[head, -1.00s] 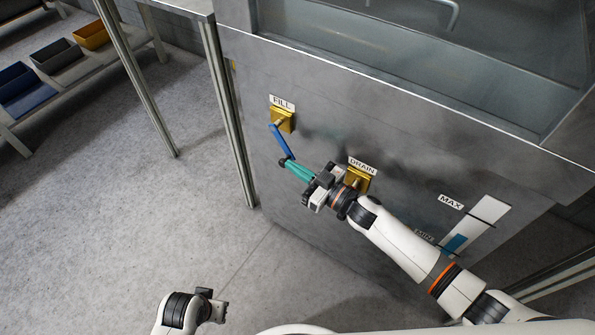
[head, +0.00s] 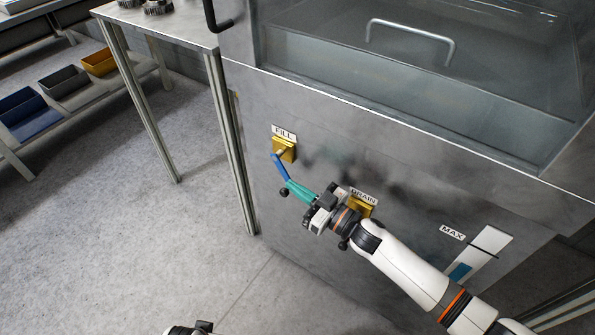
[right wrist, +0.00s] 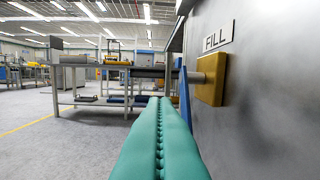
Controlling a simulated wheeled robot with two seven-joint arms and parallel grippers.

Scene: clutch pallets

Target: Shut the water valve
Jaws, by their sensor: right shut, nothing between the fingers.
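The FILL valve has a brass block (head: 284,149) on the steel front of the tank, under its label. Its blue lever (head: 281,168) points down and slightly right, with a black knob (head: 283,192) near its lower end. My left gripper (head: 203,327) barely shows at the bottom edge.
The DRAIN valve's brass block (head: 361,206) is partly hidden behind my right wrist. A level gauge (head: 479,252) with a MAX label is at lower right. A metal table (head: 170,24) stands left of the tank, with coloured bins (head: 68,80) beyond. The floor at left is clear.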

